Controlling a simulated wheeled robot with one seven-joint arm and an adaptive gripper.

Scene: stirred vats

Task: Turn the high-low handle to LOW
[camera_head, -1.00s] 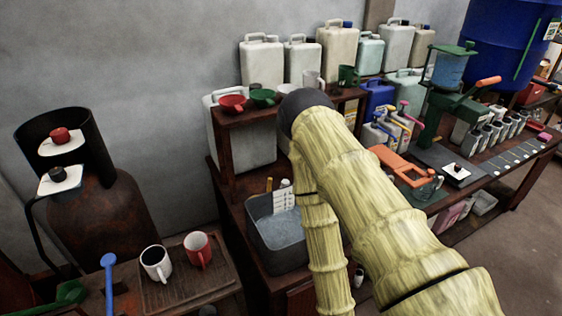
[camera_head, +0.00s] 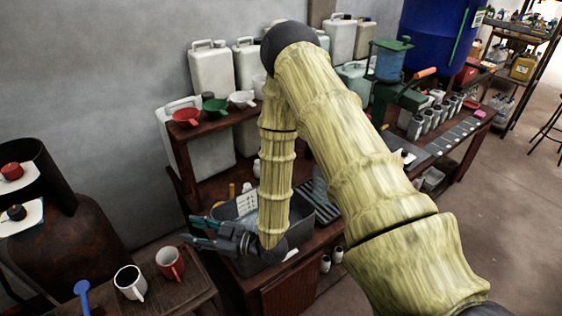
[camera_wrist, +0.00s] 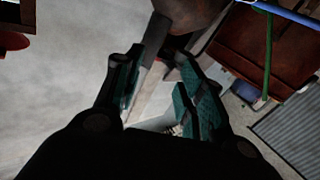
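No high or low label can be read, so I cannot tell which part is the high-low handle. At the left, a red knob (camera_head: 12,171) and a black knob (camera_head: 16,212) sit on white plates on a dark vat. A blue lever (camera_head: 82,290) stands at the lower left. In the wrist view, a green rod (camera_wrist: 267,62) and a blue bar (camera_wrist: 288,12) show at upper right. My gripper (camera_head: 192,230) is open and empty, in front of the grey basin and above the mugs. Its parted fingers (camera_wrist: 158,72) also show in the wrist view.
A white mug (camera_head: 130,282) and a red mug (camera_head: 170,263) stand on the low table below my gripper. A grey basin (camera_head: 318,210) is behind my wrist. Red and green funnels (camera_head: 215,105) sit on a shelf. Open floor lies at the right.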

